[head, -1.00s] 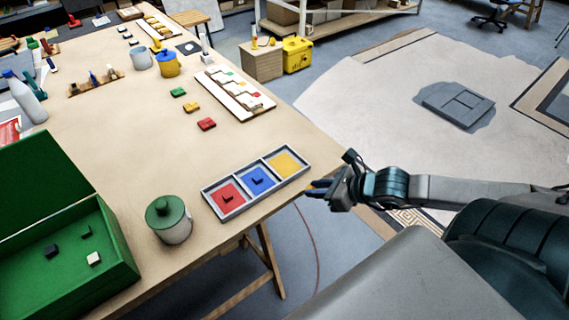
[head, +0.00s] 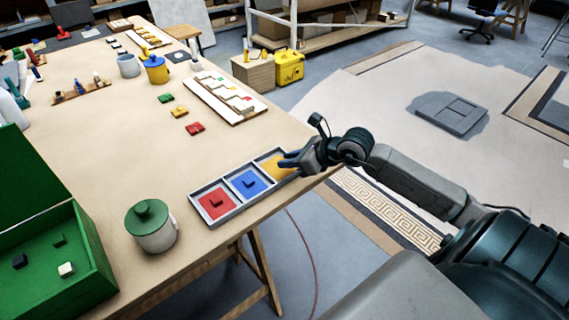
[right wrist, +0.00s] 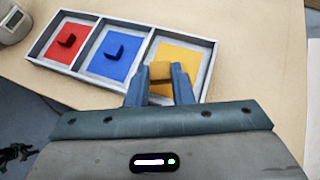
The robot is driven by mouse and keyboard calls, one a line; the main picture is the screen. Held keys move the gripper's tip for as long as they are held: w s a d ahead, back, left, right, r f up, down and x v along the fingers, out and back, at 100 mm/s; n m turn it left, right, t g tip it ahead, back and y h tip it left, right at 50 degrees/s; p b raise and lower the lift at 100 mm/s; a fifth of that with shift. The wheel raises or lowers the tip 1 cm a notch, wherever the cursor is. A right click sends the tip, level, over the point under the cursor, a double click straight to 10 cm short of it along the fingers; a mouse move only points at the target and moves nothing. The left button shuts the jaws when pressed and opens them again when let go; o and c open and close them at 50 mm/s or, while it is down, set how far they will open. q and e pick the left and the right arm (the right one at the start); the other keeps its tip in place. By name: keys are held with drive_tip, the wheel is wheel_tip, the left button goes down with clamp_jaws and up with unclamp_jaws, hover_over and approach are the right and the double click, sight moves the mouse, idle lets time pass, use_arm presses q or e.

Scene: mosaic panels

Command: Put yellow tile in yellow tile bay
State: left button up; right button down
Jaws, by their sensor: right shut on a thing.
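A grey tray (head: 232,215) with three bays lies near the table's front edge. Its yellow bay (head: 266,161) is at the right end and also shows in the right wrist view (right wrist: 186,58). My right gripper (head: 284,162) is over the yellow bay. In the right wrist view it is shut on a small yellow tile (right wrist: 160,71) between its fingertips. I cannot tell whether the tile touches the bay floor. In the head view the fingers mostly hide the tile. My left gripper is not in view.
The red bay (head: 209,213) and blue bay (head: 243,190) each hold a small piece of their own colour. A green-lidded jar (head: 153,236) and green box (head: 90,265) stand left. Loose green (head: 165,98), yellow (head: 179,111) and red (head: 194,128) pieces lie beyond.

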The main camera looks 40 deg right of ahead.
drive_tip(key=w, duration=0.2)
drive_tip(key=shift+w+d, duration=0.1)
drive_tip(key=shift+w, duration=0.2)
drive_tip(key=shift+w+f+p, duration=0.25)
drive_tip(key=shift+w+p, duration=0.1)
wheel_tip(320, 180, down, 3)
drive_tip(key=shift+f+p, duration=0.15)
drive_tip(key=shift+p, duration=0.45)
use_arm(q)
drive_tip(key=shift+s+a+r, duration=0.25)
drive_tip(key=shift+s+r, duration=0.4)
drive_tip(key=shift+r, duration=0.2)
use_arm(e)
drive_tip(key=shift+f, duration=0.1)
drive_tip(key=c, duration=1.3)
unclamp_jaws()
drive_tip(key=shift+d, duration=0.1)
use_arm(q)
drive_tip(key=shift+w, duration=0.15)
